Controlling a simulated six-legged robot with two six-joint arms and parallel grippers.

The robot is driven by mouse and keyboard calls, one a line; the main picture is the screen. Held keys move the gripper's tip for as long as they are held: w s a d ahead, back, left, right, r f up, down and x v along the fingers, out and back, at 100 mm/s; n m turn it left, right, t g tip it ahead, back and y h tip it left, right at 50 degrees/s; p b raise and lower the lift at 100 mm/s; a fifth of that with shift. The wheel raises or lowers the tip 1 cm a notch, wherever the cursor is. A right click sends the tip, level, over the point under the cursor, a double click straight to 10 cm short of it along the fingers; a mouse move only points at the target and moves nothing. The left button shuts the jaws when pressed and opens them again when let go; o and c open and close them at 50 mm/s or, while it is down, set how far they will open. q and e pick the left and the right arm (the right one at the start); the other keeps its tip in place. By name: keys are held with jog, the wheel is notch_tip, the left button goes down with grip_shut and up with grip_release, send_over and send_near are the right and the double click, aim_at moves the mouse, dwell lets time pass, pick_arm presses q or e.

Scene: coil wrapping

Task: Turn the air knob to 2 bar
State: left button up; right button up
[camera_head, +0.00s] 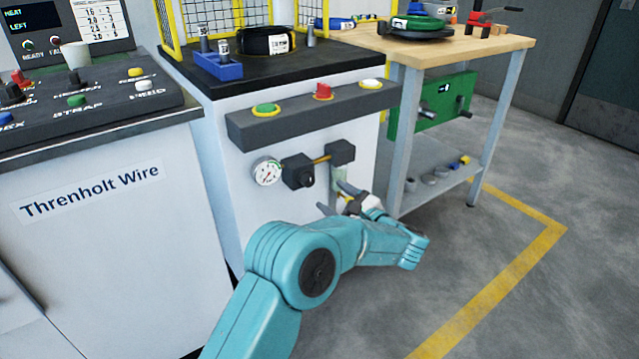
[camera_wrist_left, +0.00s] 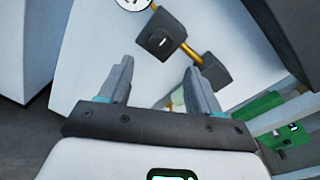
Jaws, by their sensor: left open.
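The air knob (camera_head: 308,180) is a black round knob on a dark block on the white cabinet front. It also shows in the left wrist view (camera_wrist_left: 158,42), above and beyond the fingers. A round white gauge (camera_head: 267,171) sits just left of it; its reading is too small to tell. In the left wrist view only the edge of the gauge (camera_wrist_left: 133,3) shows at the top. My left gripper (camera_head: 338,197) is open and empty, below and right of the knob and apart from it. My right gripper is in neither view.
A brass pipe (camera_head: 321,160) links the knob block to a second dark block (camera_head: 341,152). A bar with green, red and white buttons (camera_head: 310,108) runs above. A workbench (camera_head: 440,48) with a green panel (camera_head: 446,100) stands right. The floor at right is clear.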

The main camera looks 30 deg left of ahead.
pick_arm(q)
jog(key=p+v, duration=0.1)
jog(key=v, duration=0.6)
jog(key=shift+d, duration=0.35)
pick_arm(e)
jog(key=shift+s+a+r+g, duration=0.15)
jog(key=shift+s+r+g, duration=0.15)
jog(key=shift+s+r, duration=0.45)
pick_arm(q)
jog(key=shift+s, duration=0.1)
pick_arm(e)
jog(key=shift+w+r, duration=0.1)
